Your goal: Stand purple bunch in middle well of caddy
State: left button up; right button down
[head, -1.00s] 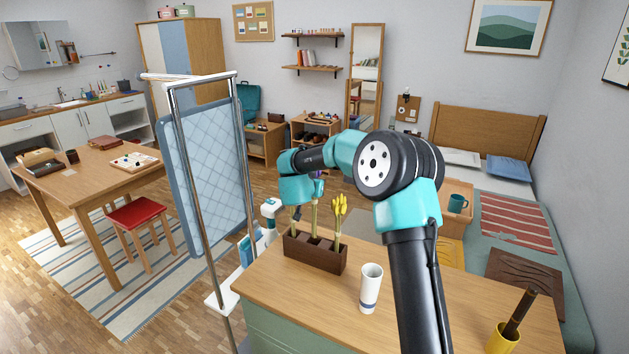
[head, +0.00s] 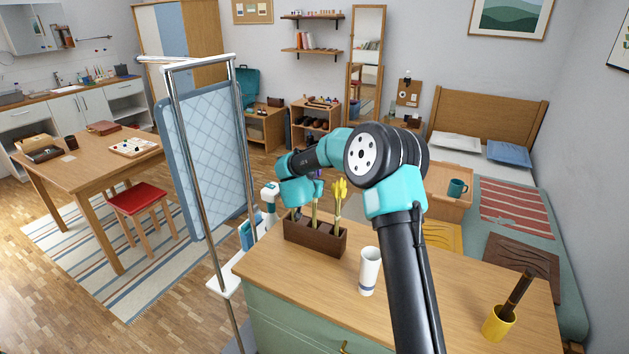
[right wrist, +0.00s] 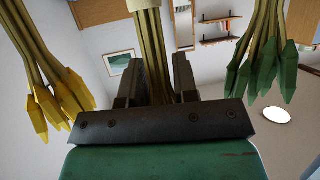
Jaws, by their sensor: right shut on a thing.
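The dark brown caddy (head: 316,239) stands on the wooden desk top, its wells in a row. My right gripper (right wrist: 157,75) is shut on the pale stems of a bunch (right wrist: 147,25). In the head view this purple bunch (head: 314,212) is upright over the middle well, with its stems reaching down into the caddy; whether its foot rests on the bottom is hidden. The yellow bunch (head: 340,195) stands in the right well and also shows in the right wrist view (right wrist: 65,95). A green bunch (right wrist: 265,65) is on the other side, mostly hidden in the head view. My left gripper is out of view.
A white cup with a blue band (head: 369,271) stands in front of the caddy. A yellow pot (head: 498,323) with a dark stick is at the desk's right. A chrome rack with a blue quilted panel (head: 207,160) stands left of the desk. The desk's middle right is clear.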

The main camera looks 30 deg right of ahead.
jog(key=shift+f, duration=0.5)
jog(key=c, duration=0.8)
grip_release()
jog(key=shift+a, duration=0.1)
jog(key=v, duration=1.7)
jog(key=shift+s, duration=0.1)
